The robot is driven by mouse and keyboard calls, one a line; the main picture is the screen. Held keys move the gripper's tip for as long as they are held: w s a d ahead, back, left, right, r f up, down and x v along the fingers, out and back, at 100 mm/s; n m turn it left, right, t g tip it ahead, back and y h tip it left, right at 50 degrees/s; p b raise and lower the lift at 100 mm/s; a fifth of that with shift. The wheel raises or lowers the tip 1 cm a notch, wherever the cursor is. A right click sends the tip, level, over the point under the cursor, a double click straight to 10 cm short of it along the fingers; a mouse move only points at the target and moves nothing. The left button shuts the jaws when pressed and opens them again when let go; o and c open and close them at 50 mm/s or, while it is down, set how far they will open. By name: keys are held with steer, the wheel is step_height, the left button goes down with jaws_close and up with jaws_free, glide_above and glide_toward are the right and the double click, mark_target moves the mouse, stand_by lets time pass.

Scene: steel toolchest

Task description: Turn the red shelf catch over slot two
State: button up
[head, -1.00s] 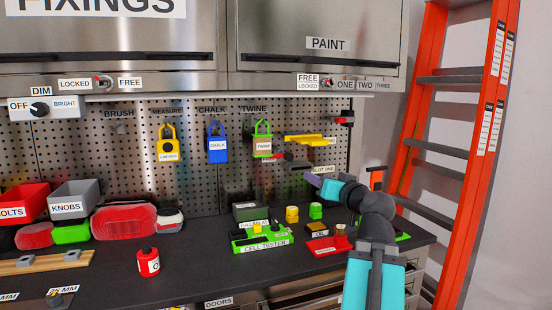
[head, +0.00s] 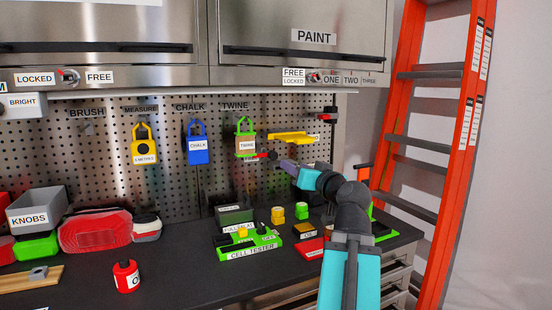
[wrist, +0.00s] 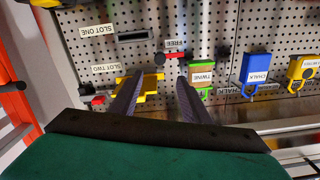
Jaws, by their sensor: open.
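A small red catch (head: 327,116) with a black part sits on the pegboard above and right of a yellow shelf (head: 293,138). In the wrist view, turned upside down, this red catch (wrist: 98,100) lies near the SLOT TWO label (wrist: 105,68). A second red lever (head: 262,156) with a dark knob sits below the shelf's left end. The wrist view shows this lever (wrist: 175,56) beside a FREE label (wrist: 175,43). My gripper (head: 287,164) is open and empty, just right of the second lever. In the wrist view its fingertips (wrist: 158,78) overlap the shelf; contact is unclear.
Twine (head: 245,143), chalk (head: 198,144) and measure (head: 144,147) holders hang left of my gripper. A green cell tester (head: 252,245) and small yellow and green pieces stand on the bench below. An orange ladder (head: 404,110) stands at right.

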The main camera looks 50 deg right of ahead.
steer(key=shift+w+r, duration=0.1)
steer(key=shift+w, duration=0.05)
steer(key=p, duration=1)
glide_toward(274, 156)
steer(key=p+x, duration=0.2)
steer(key=p, duration=0.1)
steer(key=shift+w+d+r+p, duration=0.15)
steer(key=shift+w+r+p, duration=0.05)
steer(key=shift+w+p, duration=0.1)
steer(key=w+p, duration=0.1)
steer(key=p, duration=0.2)
steer(key=shift+d, duration=0.2)
steer(key=p, duration=0.2)
steer(key=w+p, duration=0.1)
steer(key=p, duration=0.2)
steer(key=shift+w+d+p, duration=0.15)
steer(key=shift+d+p, duration=0.15)
steer(key=shift+p, duration=0.05)
steer(key=shift+f+p+x, duration=0.2)
steer(key=shift+p+x, duration=0.15)
steer(key=shift+x, duration=1.05)
